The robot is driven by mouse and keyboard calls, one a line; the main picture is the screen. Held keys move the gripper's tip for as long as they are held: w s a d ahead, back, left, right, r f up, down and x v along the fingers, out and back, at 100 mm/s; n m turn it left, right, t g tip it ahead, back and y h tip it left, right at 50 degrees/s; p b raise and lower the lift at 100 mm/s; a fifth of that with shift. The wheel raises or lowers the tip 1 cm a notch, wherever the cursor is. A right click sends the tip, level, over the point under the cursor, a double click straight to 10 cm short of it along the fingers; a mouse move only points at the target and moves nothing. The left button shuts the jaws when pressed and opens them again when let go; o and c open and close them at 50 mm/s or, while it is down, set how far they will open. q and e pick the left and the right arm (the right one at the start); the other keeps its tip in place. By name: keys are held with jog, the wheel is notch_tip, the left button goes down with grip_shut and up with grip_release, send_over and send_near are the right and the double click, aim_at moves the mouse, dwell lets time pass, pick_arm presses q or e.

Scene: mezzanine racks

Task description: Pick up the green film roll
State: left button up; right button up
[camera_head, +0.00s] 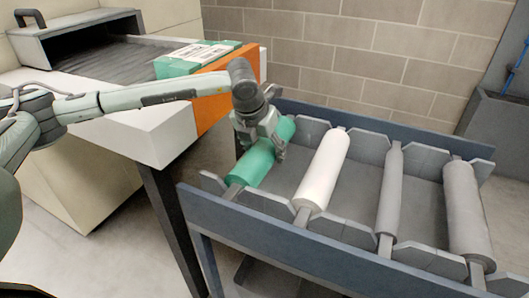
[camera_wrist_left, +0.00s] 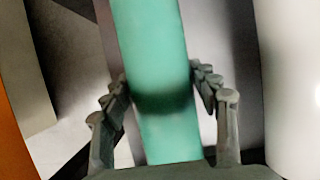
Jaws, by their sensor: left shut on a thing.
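The green film roll (camera_head: 252,163) lies in the leftmost place of a blue-grey rack (camera_head: 300,243), on a bar between notched grey supports. My left gripper (camera_head: 268,145) reaches down over it from above and is shut on it. In the left wrist view the green roll (camera_wrist_left: 155,60) runs between the two fingers (camera_wrist_left: 160,92), one on each side. The gripper hides part of the roll in the head view. My right gripper is not in view.
A white roll (camera_head: 323,170), a thin grey roll (camera_head: 390,190) and a thicker grey roll (camera_head: 465,210) lie to the right in the rack. A green-and-white box (camera_head: 195,60) and an orange panel (camera_head: 213,98) stand on the left by the machine. A brick wall is behind.

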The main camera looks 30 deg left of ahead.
pick_arm(q)
grip_shut()
jog(key=shift+w+r, duration=0.1)
jog(key=shift+r, duration=0.1)
